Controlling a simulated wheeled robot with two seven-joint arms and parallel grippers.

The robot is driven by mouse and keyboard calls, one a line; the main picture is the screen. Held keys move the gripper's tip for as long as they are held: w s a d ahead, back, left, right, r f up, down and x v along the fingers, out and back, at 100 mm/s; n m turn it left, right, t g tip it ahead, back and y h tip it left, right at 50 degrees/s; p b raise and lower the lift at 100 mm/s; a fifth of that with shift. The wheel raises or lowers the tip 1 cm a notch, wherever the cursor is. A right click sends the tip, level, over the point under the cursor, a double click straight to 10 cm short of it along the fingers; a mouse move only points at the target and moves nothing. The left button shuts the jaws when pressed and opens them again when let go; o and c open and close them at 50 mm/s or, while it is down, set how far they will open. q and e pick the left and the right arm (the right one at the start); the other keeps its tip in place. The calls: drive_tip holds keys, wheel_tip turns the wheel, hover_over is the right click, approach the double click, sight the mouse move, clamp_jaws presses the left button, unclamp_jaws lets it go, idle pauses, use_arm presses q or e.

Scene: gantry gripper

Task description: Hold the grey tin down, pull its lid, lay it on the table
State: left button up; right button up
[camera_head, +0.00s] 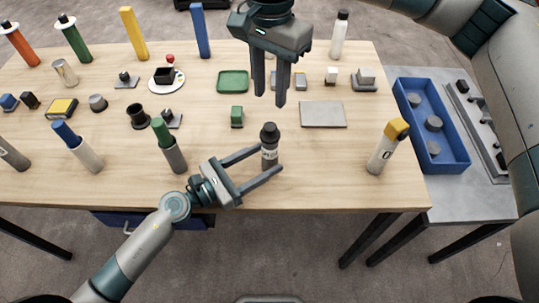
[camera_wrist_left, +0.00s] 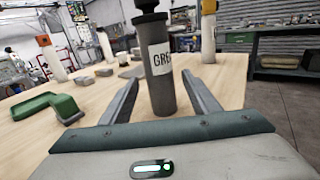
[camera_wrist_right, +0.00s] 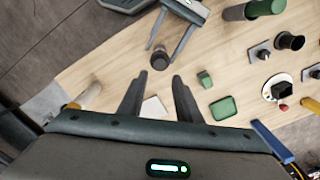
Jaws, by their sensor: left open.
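The grey tin (camera_head: 269,154) stands upright near the front edge of the table, with its dark knobbed lid (camera_head: 269,131) on top. In the left wrist view the tin (camera_wrist_left: 161,88) shows a white label with part of a word. My left gripper (camera_head: 270,158) is low and open, its fingers on either side of the tin, with gaps visible. My right gripper (camera_head: 270,99) points down, open and empty, in the air. In the right wrist view the tin (camera_wrist_right: 159,59) lies just beyond the fingertips.
A grey plate (camera_head: 323,114) lies flat on the right of the table (camera_head: 350,165). A green block (camera_head: 237,117) and green tray (camera_head: 233,81) are behind the tin. A green-topped tin (camera_head: 170,146) stands to the left, a yellow-topped one (camera_head: 387,147) to the right.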

sight(270, 126)
use_arm(q)
drive_tip(key=shift+x, duration=1.2)
drive_tip(key=c, duration=1.2)
use_arm(e)
drive_tip(key=o, duration=0.8)
drive_tip(key=shift+c, duration=0.2)
drive_tip(key=m, duration=0.5)
drive_tip(key=r+m, duration=0.1)
drive_tip(key=m, duration=0.2)
drive_tip(key=shift+f, duration=0.15)
drive_tip(key=shift+f, duration=5.9)
drive_tip(key=shift+c, duration=0.6)
